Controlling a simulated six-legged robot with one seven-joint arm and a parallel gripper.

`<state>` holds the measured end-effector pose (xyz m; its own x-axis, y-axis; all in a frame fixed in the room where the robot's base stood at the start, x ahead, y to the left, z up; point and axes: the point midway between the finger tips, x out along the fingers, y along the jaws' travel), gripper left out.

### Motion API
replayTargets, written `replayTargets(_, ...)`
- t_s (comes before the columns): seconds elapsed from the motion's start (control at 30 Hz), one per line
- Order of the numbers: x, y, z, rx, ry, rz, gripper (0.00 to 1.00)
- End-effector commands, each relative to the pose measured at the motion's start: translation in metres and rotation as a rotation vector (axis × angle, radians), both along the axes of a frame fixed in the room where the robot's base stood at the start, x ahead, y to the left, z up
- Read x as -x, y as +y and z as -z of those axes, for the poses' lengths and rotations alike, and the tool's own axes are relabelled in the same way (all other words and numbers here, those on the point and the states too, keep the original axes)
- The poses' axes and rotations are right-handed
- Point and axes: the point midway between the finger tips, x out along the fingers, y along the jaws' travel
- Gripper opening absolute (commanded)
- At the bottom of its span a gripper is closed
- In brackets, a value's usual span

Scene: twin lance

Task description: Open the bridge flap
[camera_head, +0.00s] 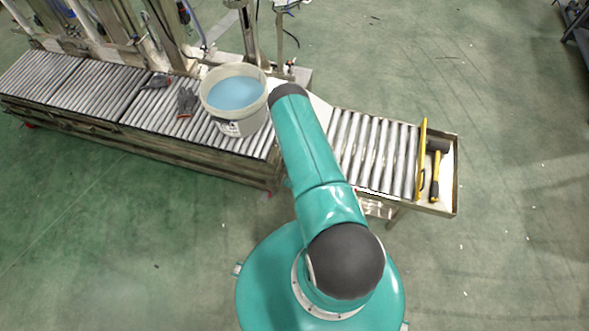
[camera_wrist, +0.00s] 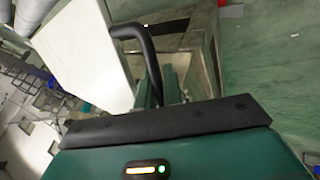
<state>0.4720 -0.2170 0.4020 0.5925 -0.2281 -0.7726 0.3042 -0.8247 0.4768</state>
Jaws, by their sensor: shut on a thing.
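The bridge flap is a white panel (camera_wrist: 85,50) filling the upper left of the wrist view. A strip of it (camera_head: 319,108) shows beside my arm in the head view, between the two roller sections. Its black bent handle (camera_wrist: 128,31) is at the panel's right side in the wrist view. My gripper (camera_wrist: 160,85) is shut on the lower part of this handle. In the head view my arm hides the gripper and handle. I cannot tell how far the flap is tilted.
A long roller conveyor (camera_head: 88,92) runs left, with a white bucket (camera_head: 243,127) of blue content and dark gloves (camera_head: 186,101) on it. A short roller section (camera_head: 375,150) lies right, with a yellow level (camera_head: 421,155) and a hammer (camera_head: 436,175) at its end. Green floor is clear in front.

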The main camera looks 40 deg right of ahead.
Motion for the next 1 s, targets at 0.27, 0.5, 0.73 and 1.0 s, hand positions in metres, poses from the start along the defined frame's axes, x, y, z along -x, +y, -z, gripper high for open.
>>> replayTargets(0.27, -0.002, 0.003, 0.014, 0.082, 0.108, -0.003, 0.00)
replayTargets(0.5, -0.003, 0.003, 0.017, 0.108, 0.143, -0.001, 0.00)
replayTargets(0.73, -0.003, 0.003, 0.018, 0.110, 0.146, 0.001, 0.00)
replayTargets(1.0, -0.003, 0.002, 0.018, 0.110, 0.145, 0.000, 0.18)
